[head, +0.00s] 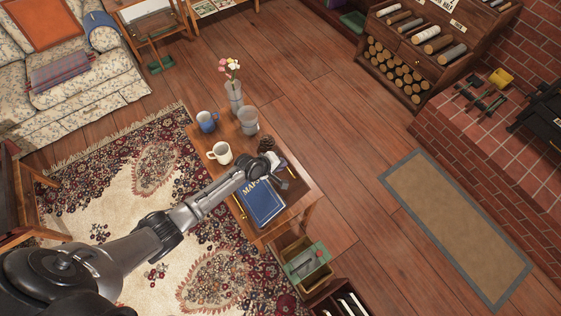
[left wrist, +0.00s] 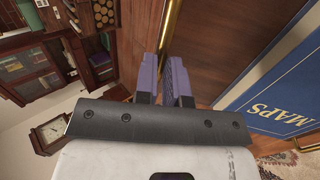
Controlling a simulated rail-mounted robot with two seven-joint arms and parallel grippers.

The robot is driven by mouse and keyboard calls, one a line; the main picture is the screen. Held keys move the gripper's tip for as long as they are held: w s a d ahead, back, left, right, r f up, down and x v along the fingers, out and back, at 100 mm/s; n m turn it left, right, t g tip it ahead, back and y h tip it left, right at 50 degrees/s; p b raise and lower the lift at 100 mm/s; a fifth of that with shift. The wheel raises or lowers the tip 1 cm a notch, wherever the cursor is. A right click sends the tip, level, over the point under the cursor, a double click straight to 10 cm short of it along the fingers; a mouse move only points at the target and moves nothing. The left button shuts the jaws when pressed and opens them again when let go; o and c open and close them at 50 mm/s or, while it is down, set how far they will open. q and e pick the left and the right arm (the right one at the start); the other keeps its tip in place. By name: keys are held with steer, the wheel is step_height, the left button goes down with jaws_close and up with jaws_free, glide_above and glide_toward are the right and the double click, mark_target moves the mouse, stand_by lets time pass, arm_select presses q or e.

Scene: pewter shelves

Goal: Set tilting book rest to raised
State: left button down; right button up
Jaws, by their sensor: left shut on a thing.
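The blue book marked MAPS (head: 262,203) lies on the wooden book rest at the near end of the low table; it also shows at the right of the left wrist view (left wrist: 285,95). The book rest's wooden board (left wrist: 222,40) has brass strips along it. My left gripper (head: 280,170) is at the book rest's far right side, beside the book. In the left wrist view, its purple-padded fingers (left wrist: 175,75) are closed on the brass-trimmed edge (left wrist: 170,30) of the rest. The arm partly hides this spot in the head view, and I cannot tell the board's exact tilt. My right gripper is not in view.
A white mug (head: 219,153), a blue mug (head: 206,121), a grey cup (head: 248,120), a flower vase (head: 234,95) and a pine cone (head: 266,144) stand on the table close by. A box with a green item (head: 306,262) is below its near end.

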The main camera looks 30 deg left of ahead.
arm_select(q)
steer(key=shift+r, duration=0.35)
steer(key=c, duration=1.8)
jaws_free()
steer(key=shift+s, duration=0.2)
steer(key=o, duration=0.3)
steer(key=shift+w+f, duration=0.1)
steer(key=o, duration=0.3)
steer(key=shift+f, duration=0.1)
steer(key=p+v, duration=0.2)
steer(key=v, duration=1.2)
steer(key=shift+f, duration=0.15)
